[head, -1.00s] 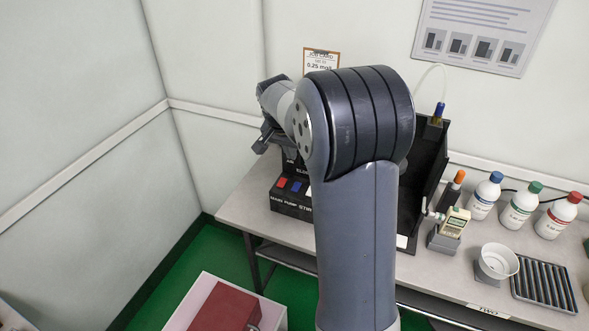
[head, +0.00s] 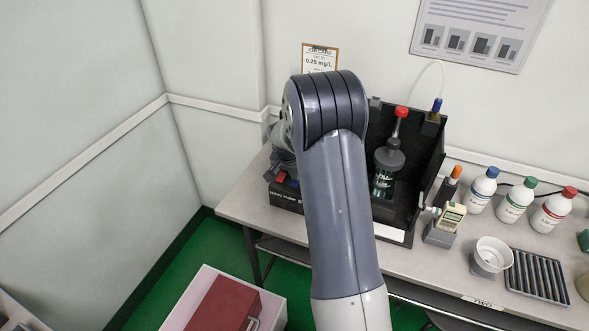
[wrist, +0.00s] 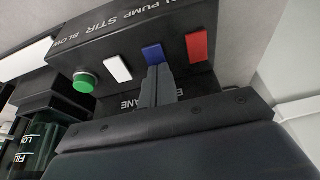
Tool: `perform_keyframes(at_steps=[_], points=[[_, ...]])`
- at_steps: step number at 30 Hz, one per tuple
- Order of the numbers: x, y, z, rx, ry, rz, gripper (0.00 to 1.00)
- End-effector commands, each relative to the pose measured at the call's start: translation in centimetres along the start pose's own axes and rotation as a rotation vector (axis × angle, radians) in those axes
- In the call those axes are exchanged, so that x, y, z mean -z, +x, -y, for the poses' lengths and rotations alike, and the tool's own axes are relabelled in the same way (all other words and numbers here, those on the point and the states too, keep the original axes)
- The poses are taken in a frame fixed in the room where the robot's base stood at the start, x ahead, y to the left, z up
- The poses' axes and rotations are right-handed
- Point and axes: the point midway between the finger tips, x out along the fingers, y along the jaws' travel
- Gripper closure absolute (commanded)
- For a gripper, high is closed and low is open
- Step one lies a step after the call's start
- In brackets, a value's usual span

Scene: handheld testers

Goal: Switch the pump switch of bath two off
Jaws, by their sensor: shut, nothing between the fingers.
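The black switch box (head: 284,197) stands at the left end of the bench in the head view and fills the top of the wrist view (wrist: 120,45). It carries a red switch (wrist: 197,46), a blue switch (wrist: 153,53) by the PUMP lettering, a white switch (wrist: 118,68) and a green round button (wrist: 85,82). My gripper (wrist: 160,73) is shut and empty. Its tips are at the lower edge of the blue switch in the picture; whether they touch it I cannot tell. The arm hides the gripper in the head view. The blue switch's tilt is unclear.
A black open housing (head: 431,165) holding a dark bottle (head: 388,160) with a red top stands beside the arm. A handheld tester (head: 450,217), a white cup (head: 492,254), a ribbed tray (head: 540,275) and capped bottles (head: 517,202) stand to the right. A TWO label (head: 480,302) is on the bench edge.

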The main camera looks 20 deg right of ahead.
Motion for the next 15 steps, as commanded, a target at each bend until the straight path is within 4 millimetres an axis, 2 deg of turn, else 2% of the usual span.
perform_keyframes(at_steps=[15], points=[[0.03,0.46,0.01,0.000,0.000,0.001,1.00]])
